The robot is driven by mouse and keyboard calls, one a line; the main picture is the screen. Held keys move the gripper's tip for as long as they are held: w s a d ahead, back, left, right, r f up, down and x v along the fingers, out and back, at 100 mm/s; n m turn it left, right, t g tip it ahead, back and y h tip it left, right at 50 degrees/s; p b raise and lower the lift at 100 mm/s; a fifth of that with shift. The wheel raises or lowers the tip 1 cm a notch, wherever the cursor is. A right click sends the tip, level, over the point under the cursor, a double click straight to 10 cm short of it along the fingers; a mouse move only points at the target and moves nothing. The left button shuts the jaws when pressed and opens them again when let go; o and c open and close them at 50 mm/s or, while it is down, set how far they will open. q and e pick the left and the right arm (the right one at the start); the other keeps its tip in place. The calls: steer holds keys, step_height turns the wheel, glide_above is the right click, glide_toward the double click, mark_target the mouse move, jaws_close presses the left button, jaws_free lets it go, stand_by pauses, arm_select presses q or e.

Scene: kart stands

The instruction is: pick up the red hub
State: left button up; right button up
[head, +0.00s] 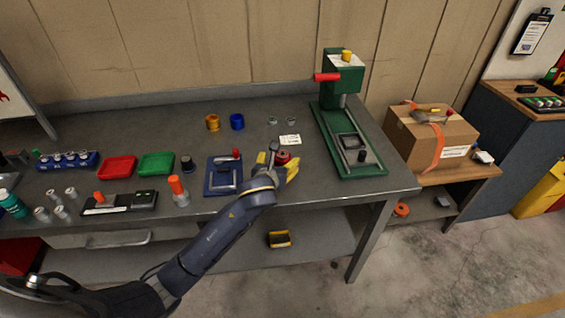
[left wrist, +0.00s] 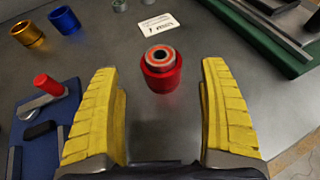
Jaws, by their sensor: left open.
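The red hub (left wrist: 162,76) is a short red cylinder with a lighter ring and dark bore on top. It stands upright on the grey bench, ahead of and between the yellow fingertips in the left wrist view. In the head view the red hub (head: 283,157) shows just beyond my left gripper (head: 277,166), partly covered by it. My left gripper (left wrist: 162,110) is open and empty, its fingers apart on either side and not touching the hub. My right gripper is not in view.
A blue fixture with a red handle (left wrist: 48,86) stands close left of the gripper. A white label card (left wrist: 158,25) lies behind the hub. Gold (head: 213,122) and blue (head: 237,121) rings stand farther back. A green press (head: 335,125) stands to the right.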

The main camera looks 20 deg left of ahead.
mark_target(281, 159)
arm_select(q)
steer(key=shift+x, duration=2.5)
steer(key=shift+d, duration=0.1)
steer(key=c, duration=1.6)
